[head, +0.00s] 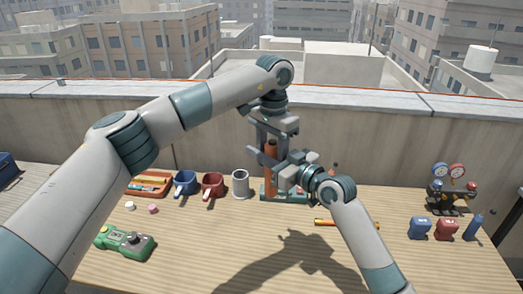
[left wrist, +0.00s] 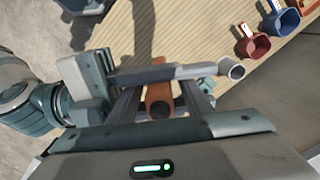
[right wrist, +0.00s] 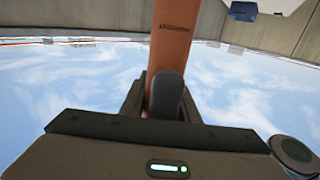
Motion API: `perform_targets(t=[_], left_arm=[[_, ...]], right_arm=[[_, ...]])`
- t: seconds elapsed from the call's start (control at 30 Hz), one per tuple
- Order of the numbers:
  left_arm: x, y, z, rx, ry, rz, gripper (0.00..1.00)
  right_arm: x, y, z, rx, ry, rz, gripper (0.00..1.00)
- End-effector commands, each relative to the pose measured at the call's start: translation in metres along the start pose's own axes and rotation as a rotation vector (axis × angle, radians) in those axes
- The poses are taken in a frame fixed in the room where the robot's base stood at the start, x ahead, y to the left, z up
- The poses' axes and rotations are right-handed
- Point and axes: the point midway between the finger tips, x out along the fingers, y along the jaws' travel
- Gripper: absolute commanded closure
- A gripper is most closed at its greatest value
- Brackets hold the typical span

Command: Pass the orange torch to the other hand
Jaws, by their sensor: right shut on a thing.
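The orange torch (head: 271,150) stands roughly upright above the back of the table. My right gripper (head: 266,160) is shut on it, reaching in from the right. In the right wrist view the torch (right wrist: 172,40) rises between the fingers. My left gripper (head: 271,134) points down from above around the torch's upper part. In the left wrist view the torch's end (left wrist: 159,96) lies between the left fingers, with gaps on both sides, so that gripper is open. The right gripper's fingers cross the torch just beyond them. The torch's lower part is partly hidden.
A green device (head: 124,243) lies front left. A gauge set (head: 448,188) and small blue and red items are at right. A parapet wall (head: 420,140) runs behind.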

Motion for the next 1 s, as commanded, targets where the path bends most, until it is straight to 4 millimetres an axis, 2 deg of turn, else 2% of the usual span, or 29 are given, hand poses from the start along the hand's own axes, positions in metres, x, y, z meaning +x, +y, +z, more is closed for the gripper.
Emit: perform_targets(t=[0.17, 0.37, 0.8, 1.0], left_arm=[[-0.002, 0.000, 0.000, 0.000, 0.000, 0.000, 0.55], [-0.017, 0.000, -0.001, 0.000, 0.002, -0.002, 0.55], [-0.090, 0.000, -0.001, 0.000, 0.002, -0.001, 0.55], [-0.113, -0.001, -0.001, -0.002, 0.001, -0.001, 0.55]], right_arm=[[0.000, 0.000, -0.001, 0.000, 0.001, 0.000, 1.00], [0.000, 0.000, -0.001, 0.000, 0.002, 0.000, 1.00], [0.000, 0.000, -0.001, 0.000, 0.002, 0.000, 1.00], [0.000, 0.000, -0.001, 0.000, 0.002, 0.000, 1.00]])
